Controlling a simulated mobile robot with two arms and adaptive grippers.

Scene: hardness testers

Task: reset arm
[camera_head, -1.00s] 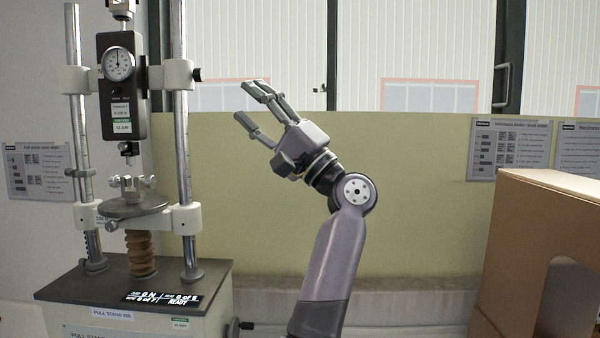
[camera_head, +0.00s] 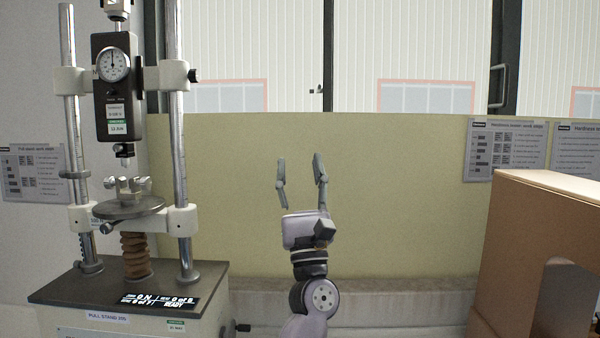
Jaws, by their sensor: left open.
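My left gripper (camera_head: 299,172) is in the middle of the head view, in front of the pale yellow-green panel. Its fingers point up and stand apart with nothing between them, so it is open and empty. Its grey arm rises from the bottom edge. The gripper is well to the right of the pull stand (camera_head: 110,310) and touches nothing that I can see. My right gripper is not in view.
The pull stand has two chrome columns, a dial gauge (camera_head: 113,65) and a round plate (camera_head: 128,207). A brown box (camera_head: 535,215) with an arched opening stands at the right. The yellow-green panel (camera_head: 400,200) is behind. Open space lies on both sides of my gripper.

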